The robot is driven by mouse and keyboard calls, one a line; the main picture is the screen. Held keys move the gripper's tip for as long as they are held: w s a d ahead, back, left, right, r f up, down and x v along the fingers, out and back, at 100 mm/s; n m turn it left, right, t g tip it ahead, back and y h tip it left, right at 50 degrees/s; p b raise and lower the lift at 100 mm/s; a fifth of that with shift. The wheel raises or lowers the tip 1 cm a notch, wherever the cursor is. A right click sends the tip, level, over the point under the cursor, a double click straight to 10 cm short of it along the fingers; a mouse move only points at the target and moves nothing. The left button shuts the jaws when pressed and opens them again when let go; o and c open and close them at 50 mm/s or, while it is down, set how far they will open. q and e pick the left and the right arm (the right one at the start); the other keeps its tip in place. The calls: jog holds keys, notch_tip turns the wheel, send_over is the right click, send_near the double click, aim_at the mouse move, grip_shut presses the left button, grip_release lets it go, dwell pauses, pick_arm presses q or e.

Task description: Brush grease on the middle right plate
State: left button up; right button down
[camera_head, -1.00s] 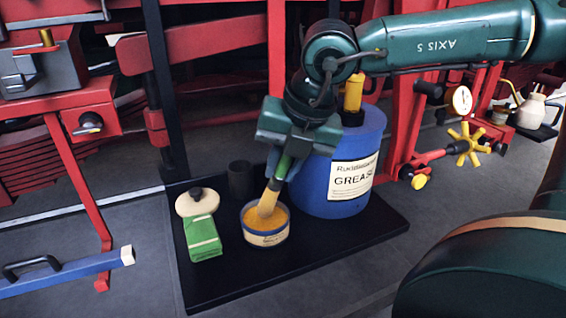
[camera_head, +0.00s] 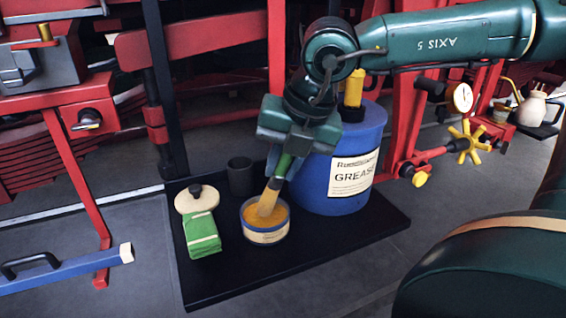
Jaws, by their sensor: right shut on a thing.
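My right gripper (camera_head: 285,150) is shut on the handle of a brush (camera_head: 272,192) and points down. The brush has a green handle, a metal ferrule and pale bristles. Its bristles reach into a small open tin of orange-yellow grease (camera_head: 264,234). The tin stands on a black board (camera_head: 300,272). A blue drum labelled GREASE (camera_head: 345,160) stands just right of the brush. My left gripper is not in view. I cannot tell which part in view is the middle right plate.
A green cloth (camera_head: 202,236), a round pale lid (camera_head: 196,198) and a dark cup (camera_head: 241,176) stand left of the tin. Red machine frames stand behind. A blue bar (camera_head: 70,270) juts in at left. The board's front right is clear.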

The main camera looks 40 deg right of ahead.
jog(key=shift+s+f+b, duration=0.1)
jog(key=shift+f+b, duration=0.35)
jog(key=shift+b, duration=0.4)
dwell(2.2)
jog(key=shift+r+p, duration=1.8)
jog(key=shift+r, duration=1.85)
